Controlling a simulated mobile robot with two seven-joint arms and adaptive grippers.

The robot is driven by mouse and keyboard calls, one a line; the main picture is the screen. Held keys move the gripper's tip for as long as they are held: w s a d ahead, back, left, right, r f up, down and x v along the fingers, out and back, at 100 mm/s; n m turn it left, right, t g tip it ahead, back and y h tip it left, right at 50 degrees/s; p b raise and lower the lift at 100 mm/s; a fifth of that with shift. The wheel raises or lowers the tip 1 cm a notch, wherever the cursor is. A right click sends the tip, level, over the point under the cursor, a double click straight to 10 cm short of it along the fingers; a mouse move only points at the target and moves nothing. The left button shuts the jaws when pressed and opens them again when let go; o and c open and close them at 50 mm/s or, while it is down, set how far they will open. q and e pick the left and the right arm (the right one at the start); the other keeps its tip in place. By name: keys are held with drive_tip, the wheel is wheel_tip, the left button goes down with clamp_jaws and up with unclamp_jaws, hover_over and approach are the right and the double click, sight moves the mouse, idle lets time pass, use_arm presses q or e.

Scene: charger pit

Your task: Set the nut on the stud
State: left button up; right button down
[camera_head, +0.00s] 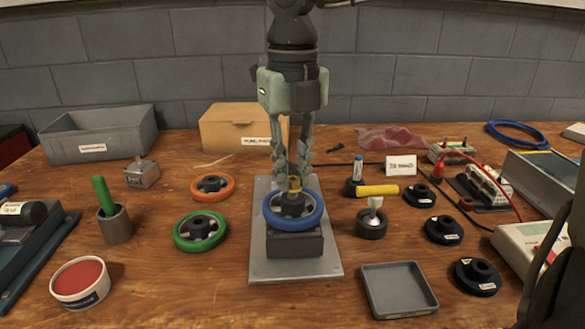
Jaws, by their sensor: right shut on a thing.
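A blue wheel (273,216) with a dark hub sits on a dark block (294,244) on a grey metal plate (258,262) in the middle of the table. A small brass-yellow nut (294,184) is at the top of the hub, over its centre. My right gripper (293,172) points down from above, its fingertips around the nut and shut on it. The stud cannot be made out under the nut, so I cannot tell whether the nut touches it. My left gripper is not in view.
Orange (213,188) and green (200,232) wheels lie left of the plate. A yellow-handled tool (376,191), an empty grey tray (399,290) and several black hubs are to the right. A cardboard box (232,128) stands behind. Cables run at the right.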

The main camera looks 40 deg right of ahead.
sight(292, 185)
drive_tip(key=shift+f+b, duration=0.55)
drive_tip(key=shift+f, duration=0.05)
drive_tip(key=c, duration=1.3)
unclamp_jaws()
drive_tip(key=shift+c, duration=0.2)
drive_tip(key=shift+r, duration=0.15)
wheel_tip(292, 185, up, 12)
